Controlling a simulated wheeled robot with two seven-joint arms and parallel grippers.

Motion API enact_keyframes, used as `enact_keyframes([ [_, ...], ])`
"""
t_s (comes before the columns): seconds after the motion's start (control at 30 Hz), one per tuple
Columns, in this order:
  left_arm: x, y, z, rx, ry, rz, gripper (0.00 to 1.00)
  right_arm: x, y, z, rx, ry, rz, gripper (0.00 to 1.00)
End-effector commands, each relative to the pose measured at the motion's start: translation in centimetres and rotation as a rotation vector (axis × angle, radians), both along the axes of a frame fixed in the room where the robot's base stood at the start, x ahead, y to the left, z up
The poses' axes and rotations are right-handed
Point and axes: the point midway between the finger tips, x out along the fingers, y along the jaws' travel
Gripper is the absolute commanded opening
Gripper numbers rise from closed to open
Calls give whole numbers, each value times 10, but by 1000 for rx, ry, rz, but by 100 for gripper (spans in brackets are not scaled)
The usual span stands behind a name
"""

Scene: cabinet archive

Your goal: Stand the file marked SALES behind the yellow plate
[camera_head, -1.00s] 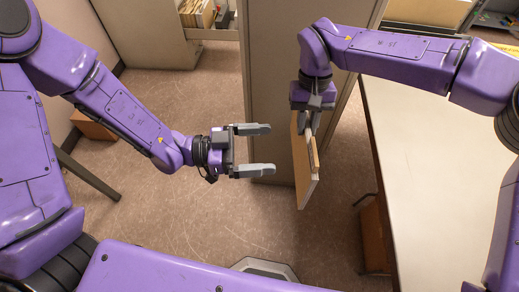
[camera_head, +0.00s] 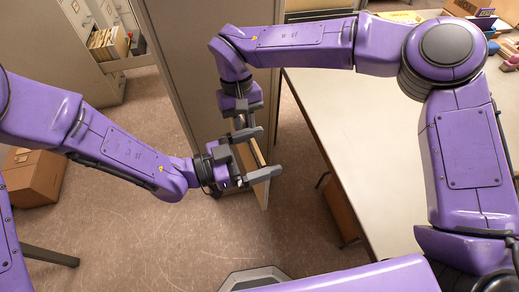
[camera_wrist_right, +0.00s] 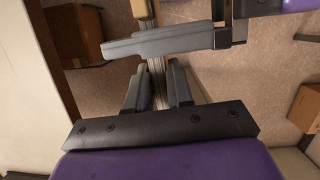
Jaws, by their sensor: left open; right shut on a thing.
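My right gripper (camera_head: 240,118) is shut on a thin tan file (camera_head: 261,192), which hangs upright below it. The file's marking cannot be read. In the right wrist view the file (camera_wrist_right: 157,72) shows edge-on between the right fingers (camera_wrist_right: 158,88). My left gripper (camera_head: 262,153) is open, its fingers beside the file in the head view; a grey left finger (camera_wrist_right: 160,42) crosses over the file in the right wrist view. Whether it touches is unclear. A yellow flat thing (camera_head: 400,17) lies at the table's far edge; I cannot tell if it is the yellow plate.
An open drawer (camera_head: 128,62) with several files is at the upper left. A tall cabinet side (camera_head: 185,60) stands behind the grippers. The pale table (camera_head: 345,120) at right is largely bare, with small items at its far right. A cardboard box (camera_head: 35,177) is on the floor.

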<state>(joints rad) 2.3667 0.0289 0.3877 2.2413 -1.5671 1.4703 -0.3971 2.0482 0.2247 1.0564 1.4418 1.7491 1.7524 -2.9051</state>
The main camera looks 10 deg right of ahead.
Motion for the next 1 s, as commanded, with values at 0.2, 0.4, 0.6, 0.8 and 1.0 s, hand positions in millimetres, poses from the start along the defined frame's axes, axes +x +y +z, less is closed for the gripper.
enact_keyframes([
  [0.2, 0, -2, 0, 0, 1, 0, 100, 0, 0, 1, 0, -1, 0, 0],
  [0.4, 0, -2, 0, 0, 1, 0, 51, 0, 0, 1, 0, -1, 0, 0],
  [0.6, 0, -2, 0, -1, -1, 0, 41, 0, 0, 0, 0, -1, 0, 51],
  [0.8, 0, -2, 0, -1, -1, 0, 41, 0, 0, 0, 0, 0, 0, 51],
  [1.0, 0, -2, 0, -1, -1, 0, 41, 0, 0, 0, 0, 0, 0, 51],
])
